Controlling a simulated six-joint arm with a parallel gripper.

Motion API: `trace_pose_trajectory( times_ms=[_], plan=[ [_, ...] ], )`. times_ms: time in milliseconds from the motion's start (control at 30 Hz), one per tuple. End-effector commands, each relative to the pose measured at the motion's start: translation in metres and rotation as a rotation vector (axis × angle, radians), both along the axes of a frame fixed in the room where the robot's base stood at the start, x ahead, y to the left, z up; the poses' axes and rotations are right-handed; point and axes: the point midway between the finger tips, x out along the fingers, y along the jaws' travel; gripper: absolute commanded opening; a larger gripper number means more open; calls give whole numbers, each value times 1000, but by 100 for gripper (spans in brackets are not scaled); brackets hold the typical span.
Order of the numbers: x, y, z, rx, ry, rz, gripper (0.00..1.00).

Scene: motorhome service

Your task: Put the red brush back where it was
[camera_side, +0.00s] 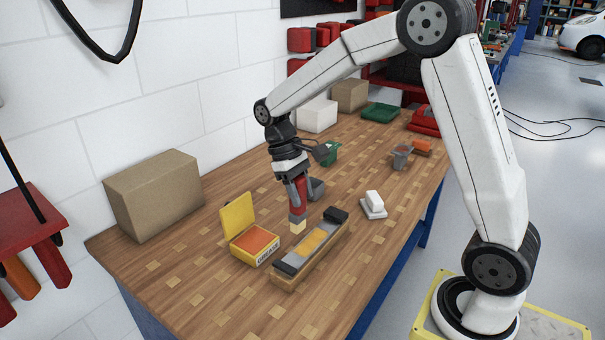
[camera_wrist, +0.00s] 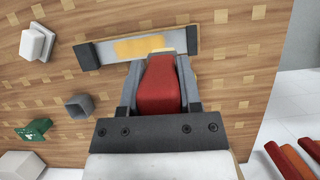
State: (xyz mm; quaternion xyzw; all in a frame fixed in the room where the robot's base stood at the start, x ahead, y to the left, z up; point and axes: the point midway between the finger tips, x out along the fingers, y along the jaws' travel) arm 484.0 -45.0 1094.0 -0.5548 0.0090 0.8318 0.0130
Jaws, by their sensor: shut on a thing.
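My gripper (camera_side: 297,188) is shut on the red brush (camera_side: 299,203), which also shows in the wrist view (camera_wrist: 160,88). The brush points down, with its pale bristles lowest. The bristles are at the edge of a grey plate with a yellow patch (camera_side: 325,231), set on a wooden base; I cannot tell whether they touch it. A grey square cup (camera_side: 317,189) stands behind my gripper; in the wrist view it (camera_wrist: 78,107) looks open and empty. The open yellow grease box (camera_side: 242,248) with an orange inside sits left of the plate.
A white block on a pale base (camera_side: 374,204) stands to the right. A green container (camera_side: 330,152) and a grey pot (camera_side: 402,157) are farther back. A large cardboard box (camera_side: 153,195) stands by the wall. Bare tabletop lies between the cup and the white block.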

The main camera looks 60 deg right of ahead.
Motion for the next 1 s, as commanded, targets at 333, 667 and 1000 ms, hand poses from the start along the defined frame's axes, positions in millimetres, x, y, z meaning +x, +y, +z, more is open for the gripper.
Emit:
trace_pose_trajectory(
  times_ms=[333, 667, 1000],
  plan=[
    [10, -20, -4, 1, 1, -357, 0],
    [24, -53, -7, 2, -1, -919, 0],
    [35, -90, -6, 3, 0, -1494, 0]
  ],
)
